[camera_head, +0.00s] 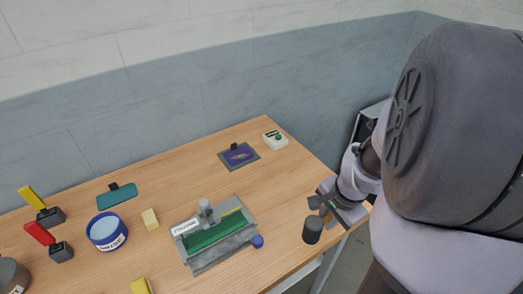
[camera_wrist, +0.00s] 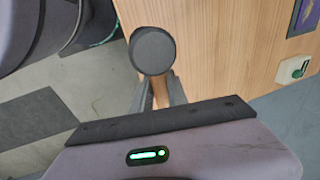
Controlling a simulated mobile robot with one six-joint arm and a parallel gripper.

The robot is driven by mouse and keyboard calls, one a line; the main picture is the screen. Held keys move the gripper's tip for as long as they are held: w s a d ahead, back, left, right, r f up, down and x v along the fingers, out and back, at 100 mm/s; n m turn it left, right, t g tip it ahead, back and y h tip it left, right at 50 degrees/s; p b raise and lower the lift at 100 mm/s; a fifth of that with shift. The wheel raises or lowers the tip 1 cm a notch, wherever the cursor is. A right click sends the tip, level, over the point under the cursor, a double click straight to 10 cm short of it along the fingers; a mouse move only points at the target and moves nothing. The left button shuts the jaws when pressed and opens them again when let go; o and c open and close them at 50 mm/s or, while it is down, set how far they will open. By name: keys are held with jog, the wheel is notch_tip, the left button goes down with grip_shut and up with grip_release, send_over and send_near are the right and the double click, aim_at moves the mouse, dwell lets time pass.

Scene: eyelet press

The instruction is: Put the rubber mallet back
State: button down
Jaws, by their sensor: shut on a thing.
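The rubber mallet has a dark grey cylindrical head (camera_head: 313,230) and shows just at the table's right edge in the head view. In the wrist view its round head (camera_wrist: 153,50) lies beyond the fingertips, and a strip of pale wooden handle shows between the fingers. My gripper (camera_head: 328,201) is shut on the mallet's handle; it also shows in the wrist view (camera_wrist: 158,88). Most of the handle is hidden by the gripper. I cannot tell the exact height of the mallet over the table.
The wooden table (camera_head: 175,188) holds a green-bedded press (camera_head: 215,235) with a blue knob, a blue tub (camera_head: 107,231), a purple pad (camera_head: 239,156) and a white button box (camera_head: 275,140). Red (camera_head: 40,234) and yellow (camera_head: 32,197) levers stand at the left. The right-hand tabletop is mostly clear.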

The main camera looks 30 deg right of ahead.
jog(key=w, duration=0.3)
jog(key=w+d+b, duration=0.1)
jog(key=w, duration=0.2)
jog(key=w+d+f, duration=0.1)
jog(key=w, duration=0.3)
jog(key=shift+w+f, duration=0.1)
jog(key=b+x, duration=0.1)
jog(key=x, duration=0.1)
jog(key=b+x, duration=0.1)
jog(key=shift+f+b, duration=0.3)
jog(key=shift+f, duration=0.15)
jog(key=shift+r, duration=0.15)
jog(key=c, duration=1.3)
grip_release()
jog(key=shift+s, duration=0.25)
